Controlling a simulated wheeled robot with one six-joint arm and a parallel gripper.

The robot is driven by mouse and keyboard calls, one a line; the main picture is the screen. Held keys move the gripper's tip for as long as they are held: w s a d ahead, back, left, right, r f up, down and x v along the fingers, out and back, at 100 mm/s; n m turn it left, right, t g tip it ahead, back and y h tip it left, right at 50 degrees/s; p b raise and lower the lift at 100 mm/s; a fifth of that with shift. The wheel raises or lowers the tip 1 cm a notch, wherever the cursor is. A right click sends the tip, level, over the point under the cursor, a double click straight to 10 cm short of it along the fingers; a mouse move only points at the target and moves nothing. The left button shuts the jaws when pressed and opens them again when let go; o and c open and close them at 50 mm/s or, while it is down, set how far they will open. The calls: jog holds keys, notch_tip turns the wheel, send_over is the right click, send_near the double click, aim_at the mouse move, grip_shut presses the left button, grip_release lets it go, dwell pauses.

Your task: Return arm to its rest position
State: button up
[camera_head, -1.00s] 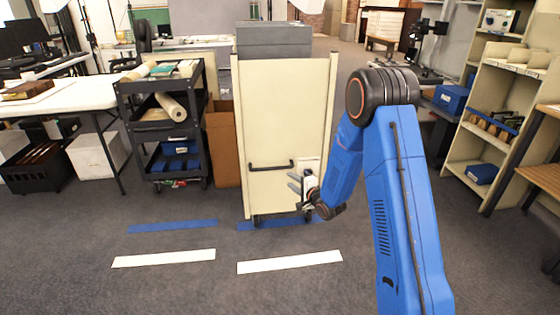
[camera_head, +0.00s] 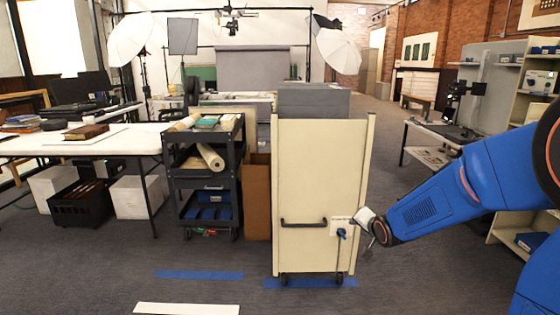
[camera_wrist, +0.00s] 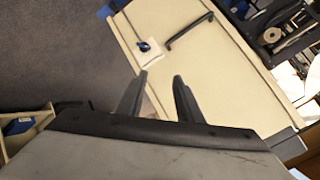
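My gripper (camera_wrist: 161,75) is open and empty in the wrist view, with its two dark fingers apart. Beyond it is the cream cart (camera_head: 320,190), with a black bar handle (camera_wrist: 190,30) and a white plate bearing a blue knob (camera_wrist: 143,46). In the head view, my blue arm reaches in from the right. Its wrist end is just right of the cart's white plate (camera_head: 340,222) in the picture, and the fingers are mostly hidden there. The blue knob (camera_head: 341,233) has a dark rod hanging below it. I see clear space between fingers and cart.
Grey archival boxes (camera_head: 313,101) sit on the cart. A black trolley (camera_head: 203,180) stands to its left, beside a white table (camera_head: 60,143). Shelves (camera_head: 541,75) stand at the right, partly behind my arm.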

jog(key=s+r+n+g, duration=0.2)
jog(key=s, duration=1.1)
jog(key=s+d+r+n+g, duration=0.1)
jog(key=s+n+g, duration=0.1)
jog(key=s, duration=1.2)
jog(key=s+r+n+g, duration=0.2)
jog(key=s+n, duration=0.2)
jog(key=s, duration=1)
jog(key=shift+d+r+h, duration=0.3)
jog(key=shift+d+h, duration=0.05)
jog(key=shift+h, duration=0.05)
jog(key=shift+c, duration=0.3)
